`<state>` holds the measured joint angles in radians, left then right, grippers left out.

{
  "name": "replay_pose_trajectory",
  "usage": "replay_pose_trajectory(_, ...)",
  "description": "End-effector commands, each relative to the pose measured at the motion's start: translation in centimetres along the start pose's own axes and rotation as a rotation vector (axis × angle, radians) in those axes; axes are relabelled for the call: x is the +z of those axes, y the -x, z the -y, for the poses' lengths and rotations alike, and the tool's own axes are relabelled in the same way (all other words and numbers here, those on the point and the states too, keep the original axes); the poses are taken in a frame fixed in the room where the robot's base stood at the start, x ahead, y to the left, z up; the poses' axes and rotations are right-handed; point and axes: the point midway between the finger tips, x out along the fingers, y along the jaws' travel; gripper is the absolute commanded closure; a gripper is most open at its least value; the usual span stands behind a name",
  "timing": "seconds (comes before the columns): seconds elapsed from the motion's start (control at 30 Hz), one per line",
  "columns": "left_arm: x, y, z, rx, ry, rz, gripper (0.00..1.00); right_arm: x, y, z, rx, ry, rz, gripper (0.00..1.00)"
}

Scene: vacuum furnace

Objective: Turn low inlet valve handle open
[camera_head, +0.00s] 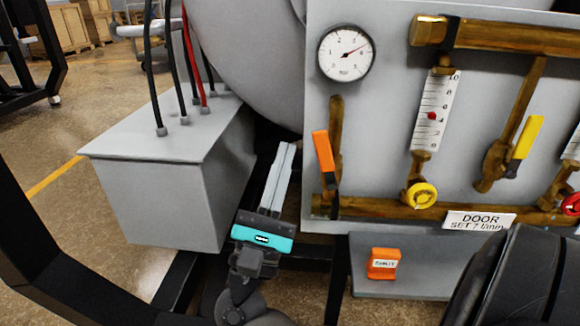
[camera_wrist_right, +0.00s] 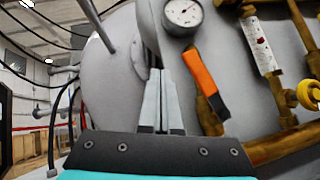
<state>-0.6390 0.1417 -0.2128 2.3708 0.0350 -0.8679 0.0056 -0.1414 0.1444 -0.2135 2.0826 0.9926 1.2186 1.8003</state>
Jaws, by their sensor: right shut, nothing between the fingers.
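An orange lever handle (camera_head: 323,152) sits at the left of the panel on a short brass pipe. It points up and tilts slightly in the head view. The same orange handle (camera_wrist_right: 200,72) is right of my fingers in the right wrist view. No label marks it as the low inlet valve. A yellow lever handle (camera_head: 526,137) is on another brass pipe farther right. My right gripper (camera_head: 287,147) is shut and empty, fingers pointing up, left of the orange handle and apart from it. Its fingers (camera_wrist_right: 161,72) lie close together. My left gripper is not in view.
A pressure gauge (camera_head: 346,53) is above the orange handle. A flow meter (camera_head: 435,112) with a yellow knob (camera_head: 422,195) stands to its right. A brass pipe (camera_head: 388,209) runs along the panel bottom. A grey box (camera_head: 180,150) with cables stands left of my gripper.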

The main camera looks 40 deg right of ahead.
Motion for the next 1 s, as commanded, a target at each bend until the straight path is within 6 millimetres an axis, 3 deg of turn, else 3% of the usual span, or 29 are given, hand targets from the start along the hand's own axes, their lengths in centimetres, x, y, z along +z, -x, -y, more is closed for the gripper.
replay_pose_trajectory(0.3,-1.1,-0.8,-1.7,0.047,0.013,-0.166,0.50,-0.5,1.0,-1.4,-0.002,0.002,-0.002,1.00)
replay_pose_trajectory(0.7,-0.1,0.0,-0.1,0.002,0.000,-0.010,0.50,1.6,7.2,-6.4,-0.002,0.003,0.000,1.00)
replay_pose_trajectory(1.0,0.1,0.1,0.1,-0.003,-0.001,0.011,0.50,1.9,8.2,-7.1,-0.003,0.002,0.003,1.00)
